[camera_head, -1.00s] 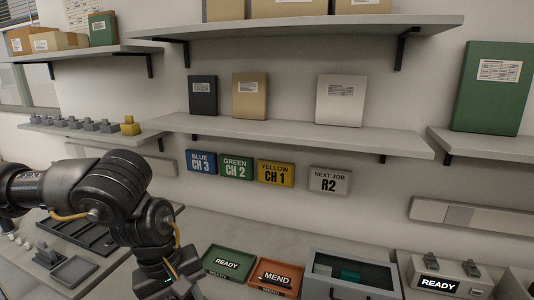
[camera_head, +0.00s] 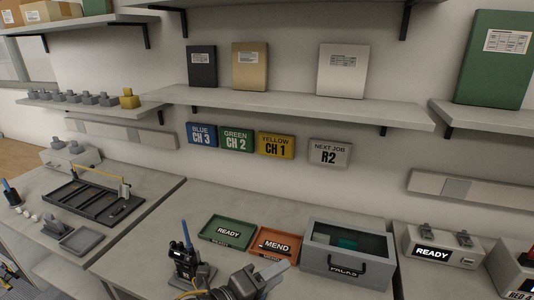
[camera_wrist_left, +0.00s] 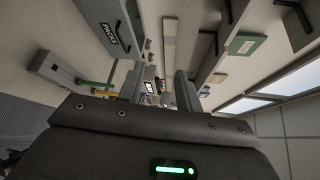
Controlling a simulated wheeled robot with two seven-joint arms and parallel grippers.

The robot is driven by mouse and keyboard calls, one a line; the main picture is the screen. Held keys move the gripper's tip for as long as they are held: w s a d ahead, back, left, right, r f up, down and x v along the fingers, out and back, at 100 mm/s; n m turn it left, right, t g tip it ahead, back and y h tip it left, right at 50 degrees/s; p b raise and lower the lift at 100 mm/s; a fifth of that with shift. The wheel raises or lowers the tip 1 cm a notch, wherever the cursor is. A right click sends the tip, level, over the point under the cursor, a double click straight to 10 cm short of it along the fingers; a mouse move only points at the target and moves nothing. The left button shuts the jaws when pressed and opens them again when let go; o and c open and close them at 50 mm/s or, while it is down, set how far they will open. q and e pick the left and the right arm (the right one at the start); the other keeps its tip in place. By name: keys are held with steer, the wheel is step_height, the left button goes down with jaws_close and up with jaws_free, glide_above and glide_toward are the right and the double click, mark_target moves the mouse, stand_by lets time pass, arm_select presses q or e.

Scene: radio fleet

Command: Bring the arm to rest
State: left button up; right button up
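My left gripper (camera_head: 266,278) is low at the bottom middle of the head view, in front of the orange MEND tray (camera_head: 288,239). In the left wrist view its two fingers (camera_wrist_left: 158,88) stand apart with nothing seen between them. The rest of the left arm is mostly below the picture. A black radio (camera_head: 183,246) stands upright in a dark holder just left of the gripper. My right gripper is in neither view.
A green READY tray (camera_head: 212,239) and a grey drawer box (camera_head: 322,264) sit on the bench. A READY charger box (camera_head: 442,262) stands at right. At left are a dark tray (camera_head: 60,197) and a small grey tray (camera_head: 70,252). Shelves (camera_head: 290,107) overhang the bench.

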arm_select(q)
steer(key=s+a+f+n+y, duration=0.3)
steer(key=a+f+n+y, duration=0.5)
steer(key=a+f+n, duration=0.65)
steer(key=s+a+f+n+g+y, duration=0.2)
steer(key=s+a+f+n+g, duration=0.1)
steer(key=s+a+f+n, duration=0.35)
steer(key=s+a+f+n+g+y, duration=0.2)
steer(key=s+a+f+n+g, duration=0.25)
steer(key=s+n, duration=0.4)
steer(key=s+f+m, duration=0.1)
steer(key=s+f, duration=0.1)
steer(key=f, duration=1.2)
steer(key=s+f+m, duration=0.1)
steer(key=s+f, duration=0.1)
steer(key=f, duration=1.2)
steer(key=s+a+f+g, duration=0.1)
steer(key=s+a+f, duration=0.2)
steer(key=s+f, duration=1.1)
steer(key=shift+s+a+g, duration=0.2)
steer(key=shift+s+g, duration=0.15)
steer(key=shift+s, duration=0.35)
